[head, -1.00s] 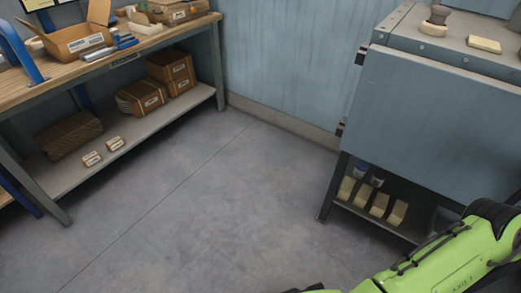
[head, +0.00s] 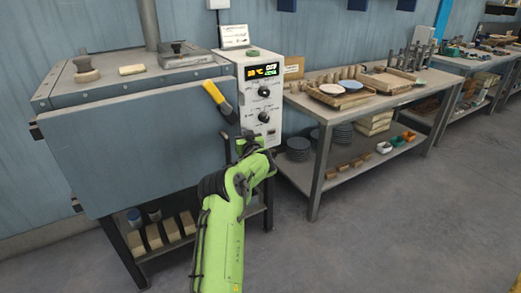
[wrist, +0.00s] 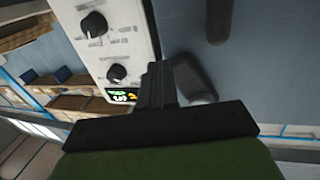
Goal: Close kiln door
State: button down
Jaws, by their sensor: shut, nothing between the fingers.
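The kiln (head: 130,78) is a blue-grey metal box on a dark stand at the left of the head view. Its door (head: 135,145) is a broad flat front panel, hinged on the left. It lies close along the kiln's front; I cannot tell if a thin gap remains. A yellow-and-black handle (head: 214,94) sits near its upper right. My gripper (head: 232,135) is just below the handle by the door's right edge, shut and empty. In the wrist view the shut fingers (wrist: 157,85) point at the door (wrist: 275,55); contact is unclear.
A white control box (head: 258,90) with a lit display and knobs stands right of the door, close to my gripper; it also shows in the wrist view (wrist: 120,40). A workbench (head: 350,120) with plates stands further right. The floor in front is open.

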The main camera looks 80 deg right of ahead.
jog(key=s+v, duration=0.1)
jog(key=v, duration=0.7)
jog(key=shift+s+d+f, duration=0.25)
jog(key=shift+s+d, duration=0.05)
jog(key=shift+s, duration=0.1)
